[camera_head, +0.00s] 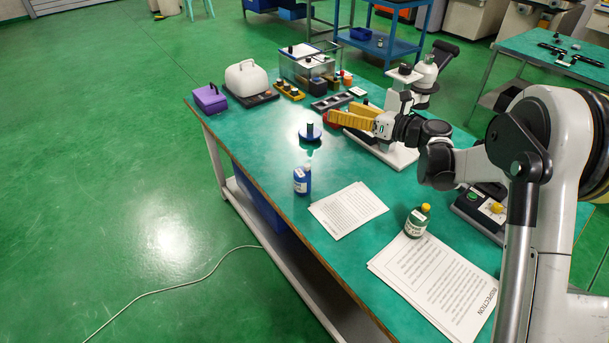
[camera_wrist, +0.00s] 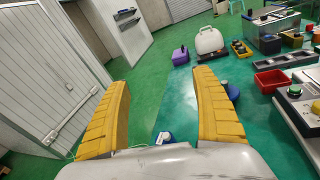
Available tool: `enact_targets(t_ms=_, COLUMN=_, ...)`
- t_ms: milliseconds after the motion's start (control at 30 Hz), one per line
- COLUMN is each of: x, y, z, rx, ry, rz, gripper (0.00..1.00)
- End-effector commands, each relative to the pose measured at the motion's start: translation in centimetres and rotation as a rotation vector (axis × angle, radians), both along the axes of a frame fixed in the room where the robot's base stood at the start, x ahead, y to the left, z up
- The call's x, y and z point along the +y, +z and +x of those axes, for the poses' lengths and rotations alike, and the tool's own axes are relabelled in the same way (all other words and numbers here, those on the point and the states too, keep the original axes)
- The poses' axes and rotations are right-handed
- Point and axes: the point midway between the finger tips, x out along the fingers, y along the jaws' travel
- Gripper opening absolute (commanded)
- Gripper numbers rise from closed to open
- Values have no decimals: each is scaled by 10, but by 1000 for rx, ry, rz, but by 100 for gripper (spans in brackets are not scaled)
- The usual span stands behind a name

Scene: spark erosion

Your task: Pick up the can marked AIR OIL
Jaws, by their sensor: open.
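No label reading AIR OIL can be made out, so I cannot tell which container is the can. A small blue container (camera_head: 302,181) with a pale label stands upright near the table's left edge. My gripper (camera_head: 340,112) has yellow fingers and is above the far right part of the table, apart from both containers. In the wrist view, my gripper (camera_wrist: 161,76) is open and empty, and a blue item (camera_wrist: 165,138) shows low between the fingers, partly hidden.
A blue disc with a dark peg (camera_head: 310,132) stands mid-table. Two printed sheets, one (camera_head: 348,209) near the blue container, lie flat. A white stand (camera_head: 395,150), a red bin (camera_wrist: 272,81), a purple box (camera_head: 210,98) and a white case (camera_head: 246,78) take up the far side.

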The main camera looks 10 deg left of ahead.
Motion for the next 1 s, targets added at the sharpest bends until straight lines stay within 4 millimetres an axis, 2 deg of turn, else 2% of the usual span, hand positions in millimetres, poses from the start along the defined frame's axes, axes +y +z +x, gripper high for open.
enact_targets(t_ms=33, x=7, y=-40, z=-6, rx=-33, ry=80, rz=-80, gripper=77)
enact_targets(t_ms=100, x=12, y=-88, z=-19, rx=-73, ry=188, rz=-180, gripper=77)
enact_targets(t_ms=200, x=13, y=-139, z=-36, rx=-109, ry=307, rz=-280, gripper=77)
enact_targets(t_ms=300, x=11, y=-169, z=-47, rx=-126, ry=379, rz=-333, gripper=77)
enact_targets(t_ms=467, x=19, y=-186, z=-51, rx=-135, ry=412, rz=-357, gripper=77)
enact_targets(t_ms=700, x=54, y=-200, z=-47, rx=-133, ry=410, rz=-354, gripper=77)
enact_targets(t_ms=1000, x=83, y=-212, z=-41, rx=-133, ry=410, rz=-353, gripper=77)
